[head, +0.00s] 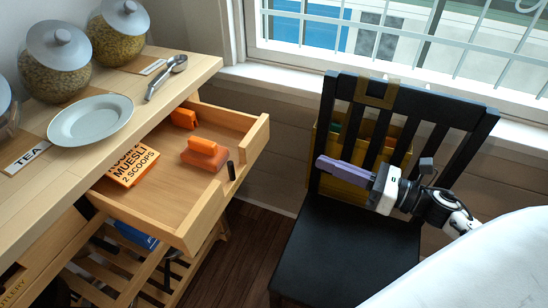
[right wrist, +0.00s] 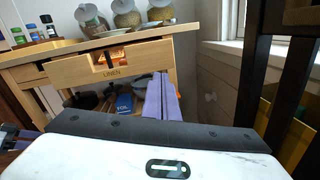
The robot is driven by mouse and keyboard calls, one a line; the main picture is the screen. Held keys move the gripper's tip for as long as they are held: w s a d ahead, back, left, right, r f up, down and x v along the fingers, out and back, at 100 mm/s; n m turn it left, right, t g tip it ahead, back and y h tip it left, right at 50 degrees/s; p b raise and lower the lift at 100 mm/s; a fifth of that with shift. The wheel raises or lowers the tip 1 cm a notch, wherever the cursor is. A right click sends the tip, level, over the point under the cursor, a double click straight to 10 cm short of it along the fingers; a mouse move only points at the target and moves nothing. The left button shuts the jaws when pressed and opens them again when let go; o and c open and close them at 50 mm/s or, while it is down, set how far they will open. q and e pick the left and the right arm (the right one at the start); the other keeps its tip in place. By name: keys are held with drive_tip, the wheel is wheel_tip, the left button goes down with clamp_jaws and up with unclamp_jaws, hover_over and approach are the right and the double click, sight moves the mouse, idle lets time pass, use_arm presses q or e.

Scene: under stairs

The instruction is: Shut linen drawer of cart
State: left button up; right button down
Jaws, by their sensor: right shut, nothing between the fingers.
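The linen drawer (head: 205,215) of the wooden cart (head: 165,85) is pulled well out from under the cart top in the head view. Its front, marked LINEN, shows in the right wrist view (right wrist: 135,70), with a cutout in its upper edge. My left gripper is not in the head view.
A black chair (head: 345,250) stands right of the cart below the window, with a yellow holder (head: 345,170) behind its backrest. Jars (head: 58,58) and a plate (head: 91,121) stand on the cart top. Dark floor (head: 250,235) shows between drawer and chair.

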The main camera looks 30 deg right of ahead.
drive_tip(key=n+g+y, duration=0.1)
drive_tip(key=n, duration=0.3)
drive_tip(key=p, duration=0.1)
approach(259, 144)
drive_tip(key=shift+n, duration=0.4)
drive_tip(key=x, duration=0.5)
drive_tip(key=shift+w, duration=0.1)
drive_tip(key=shift+w+a, duration=0.45)
drive_tip(key=shift+w, duration=0.05)
drive_tip(key=shift+w, duration=0.1)
